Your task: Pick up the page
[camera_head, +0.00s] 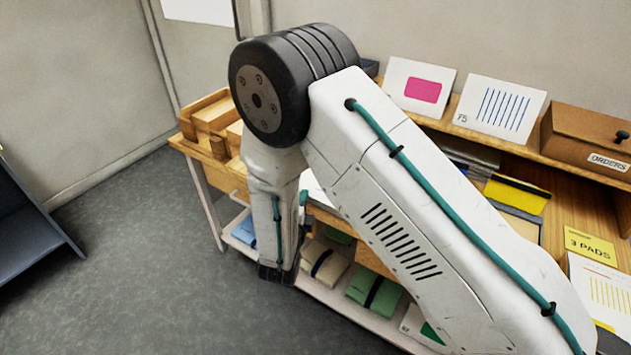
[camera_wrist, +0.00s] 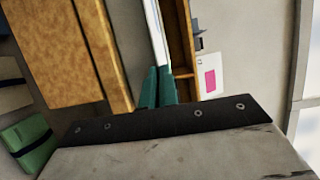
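My gripper (camera_wrist: 158,75) shows in the wrist view as two teal fingers close together, with their tips at the near end of a thin white strip. The strip (camera_wrist: 157,30) looks like a page seen nearly edge-on, beside the wooden table edge. Whether the fingers are closed on it or only around it cannot be told. In the head view a white sheet (camera_head: 314,188) shows in part at the table's front, behind my arm. My arm hides most of it and the fingertips.
A pink-marked card (camera_head: 422,88) and a blue-striped card (camera_head: 498,107) stand on the back ledge. An orders box (camera_head: 585,140) is at right. A wooden rack (camera_head: 212,118) is at the table's left end. Folded bundles (camera_head: 375,293) lie on the lower shelf. Open floor is at left.

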